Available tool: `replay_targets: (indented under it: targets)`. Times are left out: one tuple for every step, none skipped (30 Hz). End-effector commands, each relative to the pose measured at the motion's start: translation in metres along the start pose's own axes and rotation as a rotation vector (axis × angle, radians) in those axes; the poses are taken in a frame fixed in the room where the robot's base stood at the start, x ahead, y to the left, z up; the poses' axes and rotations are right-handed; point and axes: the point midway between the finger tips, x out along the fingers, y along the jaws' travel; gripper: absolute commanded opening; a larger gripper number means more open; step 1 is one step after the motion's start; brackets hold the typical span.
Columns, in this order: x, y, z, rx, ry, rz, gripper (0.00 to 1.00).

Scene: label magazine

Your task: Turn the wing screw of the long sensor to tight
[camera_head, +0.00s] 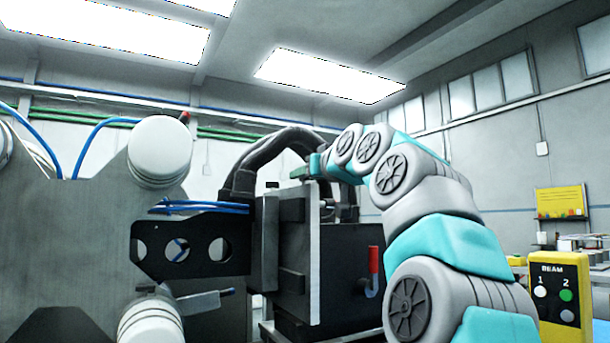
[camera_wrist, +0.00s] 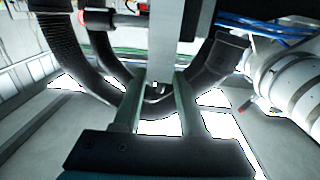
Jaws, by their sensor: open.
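My gripper (camera_wrist: 158,88) is open in the wrist view, its two grey-green fingers apart. A small dark part with a light spot (camera_wrist: 155,86) shows beyond and between the fingertips. I cannot tell whether it is the wing screw, or whether the fingers touch it. No long sensor can be made out for certain. A dark cylindrical part with a red piece (camera_wrist: 108,18) lies at the top left of the wrist view. In the head view, my gripper (camera_head: 302,172) is small and partly hidden, at the upper part of the machine beside thick black hoses (camera_head: 250,165).
Black hoses (camera_wrist: 70,60) curve close around my gripper. In the head view, a black bracket with holes (camera_head: 190,248), a pale upright plate (camera_head: 312,255) and a red handle (camera_head: 374,260) crowd the machine. White rollers (camera_head: 160,150) stand left; a yellow button box (camera_head: 562,300) stands right.

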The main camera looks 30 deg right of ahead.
Motion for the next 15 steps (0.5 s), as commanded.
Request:
replay_targets:
  targets:
    - [0.0035, -0.0001, -0.0001, 0.000, 0.000, 0.000, 0.41]
    - [0.0049, -0.0001, 0.0002, 0.000, -0.001, 0.000, 0.41]
    - [0.0061, -0.0002, 0.0004, 0.000, -0.001, 0.000, 0.41]
    - [0.0068, -0.0002, 0.0006, 0.000, -0.001, 0.000, 0.41]
    - [0.0071, -0.0002, 0.0007, 0.000, -0.001, -0.001, 0.41]
    - [0.0073, -0.0002, 0.0008, 0.000, -0.002, -0.001, 0.41]
    - [0.0073, -0.0003, 0.0009, 0.000, -0.002, -0.001, 0.41]
    - [0.0071, -0.0002, 0.0008, 0.000, -0.002, -0.001, 0.41]
    - [0.0071, -0.0002, 0.0009, 0.000, -0.002, -0.001, 0.41]
    - [0.0070, -0.0002, 0.0008, 0.000, -0.001, 0.000, 0.41]
    - [0.0070, -0.0002, 0.0008, 0.000, -0.002, -0.001, 0.41]
    - [0.0070, -0.0002, 0.0009, 0.000, -0.002, 0.000, 0.37]
    - [0.0070, -0.0002, 0.0009, 0.000, -0.002, 0.000, 0.33]
    - [0.0070, -0.0002, 0.0010, 0.000, -0.002, 0.000, 0.30]
    - [0.0070, -0.0002, 0.0010, 0.000, -0.002, 0.000, 0.26]
